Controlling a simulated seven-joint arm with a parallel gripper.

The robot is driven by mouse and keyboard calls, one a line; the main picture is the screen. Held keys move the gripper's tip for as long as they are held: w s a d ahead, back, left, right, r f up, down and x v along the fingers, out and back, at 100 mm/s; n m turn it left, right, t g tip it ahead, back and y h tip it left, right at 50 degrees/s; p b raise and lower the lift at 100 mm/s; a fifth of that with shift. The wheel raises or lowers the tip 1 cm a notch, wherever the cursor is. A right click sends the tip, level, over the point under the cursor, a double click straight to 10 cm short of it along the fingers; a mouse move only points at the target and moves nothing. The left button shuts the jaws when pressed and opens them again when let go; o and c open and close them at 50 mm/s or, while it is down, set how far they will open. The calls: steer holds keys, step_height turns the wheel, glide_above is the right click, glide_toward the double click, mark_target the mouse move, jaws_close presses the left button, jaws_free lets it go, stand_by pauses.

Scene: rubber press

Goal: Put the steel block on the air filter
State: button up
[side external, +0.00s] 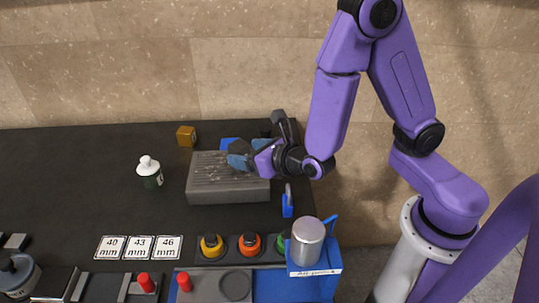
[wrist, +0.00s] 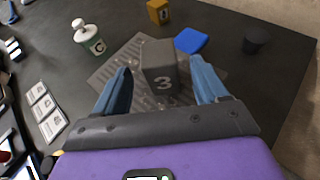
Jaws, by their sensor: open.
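The steel block (wrist: 160,58), a grey block marked 3, stands between my fingers in the wrist view. My gripper (side external: 240,155) is open, with a blue finger on either side of the block; contact cannot be told. In the side view the block is hidden or hard to make out at my gripper. The block appears to be on or over a grey ribbed slab (side external: 222,186), which also shows in the wrist view (wrist: 110,76). A silver cylinder (side external: 307,241) stands on a blue stand whose label begins with "Air". Which one is the air filter is unclear.
A white-topped dark green bottle (side external: 150,173) stands left of the slab and an orange-brown cube (side external: 186,136) behind it. A blue piece (wrist: 190,41) and a dark round piece (wrist: 256,40) lie nearby. Number cards (side external: 139,247) and coloured knobs (side external: 250,244) line the front.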

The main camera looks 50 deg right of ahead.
steer(key=v, duration=0.8)
steer(key=shift+d, duration=0.1)
steer(key=s+d+r+m+g+h, duration=0.1)
steer(key=s+d+m+g+h, duration=0.45)
steer(key=d+m, duration=0.55)
steer(key=s+a+r+m+g+y, duration=0.1)
steer(key=s+a+m+g+y, duration=0.2)
steer(key=s+m, duration=0.9)
steer(key=g+y, duration=0.3)
steer(key=g, duration=0.2)
steer(key=shift+a+r, duration=0.4)
